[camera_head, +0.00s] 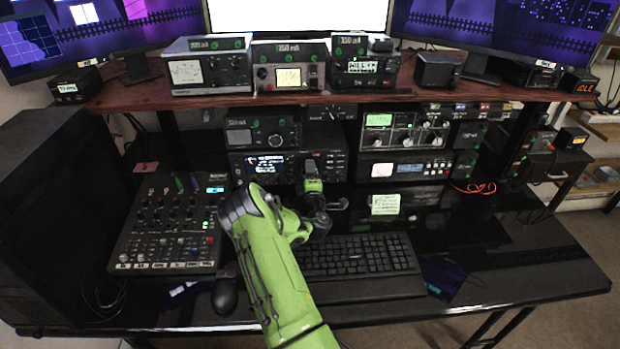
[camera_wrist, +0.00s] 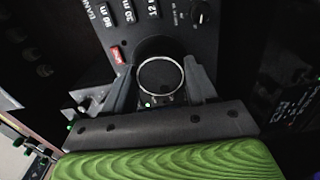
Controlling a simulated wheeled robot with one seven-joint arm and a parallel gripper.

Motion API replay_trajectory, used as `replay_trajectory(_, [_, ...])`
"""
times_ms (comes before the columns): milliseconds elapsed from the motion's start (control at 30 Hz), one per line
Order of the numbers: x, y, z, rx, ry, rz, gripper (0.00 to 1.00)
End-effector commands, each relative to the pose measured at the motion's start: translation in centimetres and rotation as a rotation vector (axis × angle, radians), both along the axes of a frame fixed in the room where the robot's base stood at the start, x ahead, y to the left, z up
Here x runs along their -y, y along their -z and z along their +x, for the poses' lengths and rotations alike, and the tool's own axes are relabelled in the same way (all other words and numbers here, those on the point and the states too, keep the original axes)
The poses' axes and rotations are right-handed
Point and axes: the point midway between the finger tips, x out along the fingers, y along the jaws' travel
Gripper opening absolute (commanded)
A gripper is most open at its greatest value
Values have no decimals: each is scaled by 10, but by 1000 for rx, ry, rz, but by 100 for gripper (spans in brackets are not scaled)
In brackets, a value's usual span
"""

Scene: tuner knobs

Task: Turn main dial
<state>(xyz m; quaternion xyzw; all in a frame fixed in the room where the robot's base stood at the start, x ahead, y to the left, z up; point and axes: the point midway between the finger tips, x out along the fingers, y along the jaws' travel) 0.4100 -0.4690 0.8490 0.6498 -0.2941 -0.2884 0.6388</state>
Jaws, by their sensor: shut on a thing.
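The main dial (camera_wrist: 160,78) is a round dark knob with a pale ring on the front of a black radio. In the wrist view it sits between the two grey fingers of my gripper (camera_wrist: 162,88), which are closed on its sides. In the head view my gripper (camera_head: 312,172) is at the right part of the radio (camera_head: 268,165), and my green arm hides the dial there. The radio's lit screen shows left of my gripper.
A smaller knob (camera_wrist: 201,13) and labelled buttons (camera_wrist: 128,10) lie close around the dial. A keyboard (camera_head: 360,256) and a mixer (camera_head: 168,228) rest on the black desk. A shelf (camera_head: 215,104) with more radios and monitors stands above.

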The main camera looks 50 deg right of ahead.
Motion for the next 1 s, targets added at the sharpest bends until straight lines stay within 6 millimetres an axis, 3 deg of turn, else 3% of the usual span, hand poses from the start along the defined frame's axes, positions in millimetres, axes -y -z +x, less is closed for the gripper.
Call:
replay_trajectory(433, [0, 3, -1, 195, 4, 175, 26])
replay_trajectory(1000, [0, 3, -2, 232, 5, 213, 26])
